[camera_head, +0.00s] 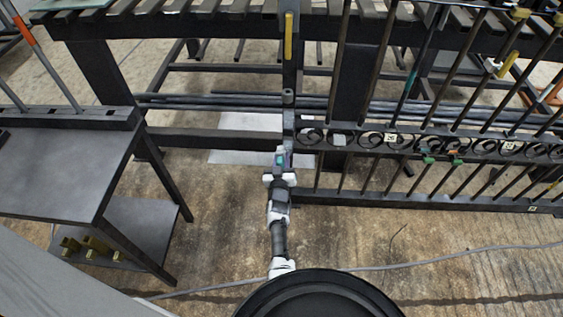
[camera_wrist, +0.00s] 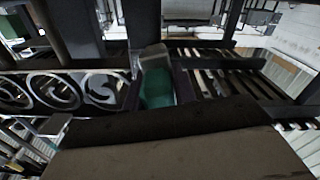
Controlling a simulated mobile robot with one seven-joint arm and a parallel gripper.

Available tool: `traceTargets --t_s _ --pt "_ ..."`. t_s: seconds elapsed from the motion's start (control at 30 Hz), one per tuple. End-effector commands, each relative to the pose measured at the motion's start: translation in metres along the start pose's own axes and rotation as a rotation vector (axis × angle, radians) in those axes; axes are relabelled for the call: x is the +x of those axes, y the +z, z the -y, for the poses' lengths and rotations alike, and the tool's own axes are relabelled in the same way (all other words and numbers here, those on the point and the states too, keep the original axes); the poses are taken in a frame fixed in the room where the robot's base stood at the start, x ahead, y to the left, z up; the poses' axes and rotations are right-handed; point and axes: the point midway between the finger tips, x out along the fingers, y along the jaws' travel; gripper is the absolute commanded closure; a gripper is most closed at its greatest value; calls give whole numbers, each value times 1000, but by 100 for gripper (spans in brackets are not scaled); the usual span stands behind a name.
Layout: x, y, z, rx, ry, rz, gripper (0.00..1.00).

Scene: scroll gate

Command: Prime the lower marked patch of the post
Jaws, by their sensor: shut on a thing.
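The dark upright post (camera_head: 290,75) stands at the left end of the gate, with a yellow strip (camera_head: 288,37) high on it. It also shows in the wrist view (camera_wrist: 142,22). My gripper (camera_head: 280,162) is low at the post, shut on a teal tool (camera_wrist: 157,88) with a grey-beige end (camera_wrist: 153,57). The tool's teal also shows in the head view (camera_head: 280,159). In the wrist view the tool's end overlaps the foot of the visible post; I cannot tell whether they touch. I cannot make out a lower marked patch; my gripper and the tool cover that part.
The barred gate (camera_head: 430,146) with scrollwork extends right of the post. A dark workbench (camera_head: 60,170) with a lower shelf stands at the left. A dark rack (camera_head: 180,25) crosses the back. A cable (camera_head: 440,258) lies on the floor. The floor between bench and gate is open.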

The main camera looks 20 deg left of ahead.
Motion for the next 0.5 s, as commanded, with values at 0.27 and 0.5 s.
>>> traceTargets --t_s 0.27,0.5 --pt "-1 6 -16 0 2 0 98" --pt "-4 14 -36 -2 4 2 100"
